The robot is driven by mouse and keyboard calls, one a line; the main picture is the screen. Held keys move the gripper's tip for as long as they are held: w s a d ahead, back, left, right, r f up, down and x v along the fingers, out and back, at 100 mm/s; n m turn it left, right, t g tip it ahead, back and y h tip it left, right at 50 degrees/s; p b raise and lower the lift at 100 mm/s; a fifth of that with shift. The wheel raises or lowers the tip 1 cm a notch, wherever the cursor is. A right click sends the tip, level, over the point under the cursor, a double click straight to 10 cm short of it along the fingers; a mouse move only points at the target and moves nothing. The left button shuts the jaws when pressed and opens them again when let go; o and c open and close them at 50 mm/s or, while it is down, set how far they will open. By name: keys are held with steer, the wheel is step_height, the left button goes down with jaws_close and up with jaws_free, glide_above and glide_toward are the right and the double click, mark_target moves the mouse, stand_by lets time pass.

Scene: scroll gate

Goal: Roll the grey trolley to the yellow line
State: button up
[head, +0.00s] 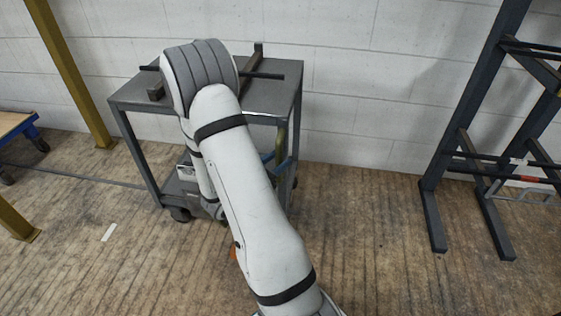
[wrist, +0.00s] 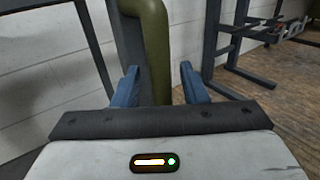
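The grey trolley (head: 130,100) stands against the white wall in the head view, with a flat top, a lower shelf and castors. My arm hides much of its front and middle. An upright olive-green bar (wrist: 155,45) at its right side shows in the wrist view, and partly in the head view (head: 281,140). My gripper (wrist: 160,88) has its two blue fingers on either side of this bar. A gap shows between the bar and the right finger, so it is open around the bar. I see no yellow line on the floor.
Dark bars (head: 258,58) lie on the trolley's top. A dark steel rack (head: 432,205) stands at the right. Yellow posts (head: 75,75) and a blue wood-topped cart (head: 22,128) are at the left. A thin dark strip (head: 90,178) crosses the floor there. Floor between trolley and rack is clear.

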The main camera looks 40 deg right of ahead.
steer(key=shift+d, duration=0.45)
steer(key=shift+c, duration=0.2)
jaws_close()
